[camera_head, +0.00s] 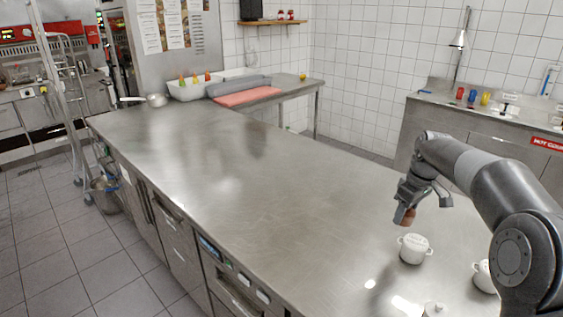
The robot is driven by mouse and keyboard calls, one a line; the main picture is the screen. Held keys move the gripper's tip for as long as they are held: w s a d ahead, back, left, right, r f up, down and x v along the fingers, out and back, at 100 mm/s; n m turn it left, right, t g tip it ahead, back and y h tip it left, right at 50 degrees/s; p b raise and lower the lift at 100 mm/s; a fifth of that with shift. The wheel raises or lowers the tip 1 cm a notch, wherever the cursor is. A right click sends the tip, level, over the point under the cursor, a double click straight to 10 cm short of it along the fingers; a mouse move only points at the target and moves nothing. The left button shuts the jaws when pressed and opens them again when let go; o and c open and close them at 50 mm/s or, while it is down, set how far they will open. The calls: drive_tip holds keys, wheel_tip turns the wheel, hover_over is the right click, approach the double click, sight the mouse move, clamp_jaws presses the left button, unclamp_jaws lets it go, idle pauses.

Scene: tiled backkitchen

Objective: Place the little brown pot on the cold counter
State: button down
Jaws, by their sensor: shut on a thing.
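My gripper (406,203) is at the right of the view, over the right part of the long steel counter (250,185). It is shut on the little brown pot (404,216), which hangs just under the fingers. Only part of the brown pot shows; the fingers hide its upper part. It appears to be above the counter, just behind and above a white pot. The long counter has drawers and a small display on its front. No cold counter sign is readable.
A white lidded pot (413,249) stands just below the held pot. Another white pot (483,277) is partly behind my arm, and a white lid (434,311) is at the bottom edge. A red sign (547,144) marks the hot counter at right. The long counter's middle is clear.

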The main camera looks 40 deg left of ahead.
drive_tip(key=s+a, duration=0.2)
drive_tip(key=a, duration=0.2)
hover_over(343, 233)
drive_tip(key=shift+n, duration=0.3)
drive_tip(key=f, duration=0.7)
drive_tip(key=shift+d, duration=0.25)
drive_tip(key=shift+a+f, duration=0.1)
drive_tip(key=shift+f, duration=1.9)
drive_tip(key=shift+f, duration=0.15)
drive_tip(key=c, duration=0.7)
unclamp_jaws()
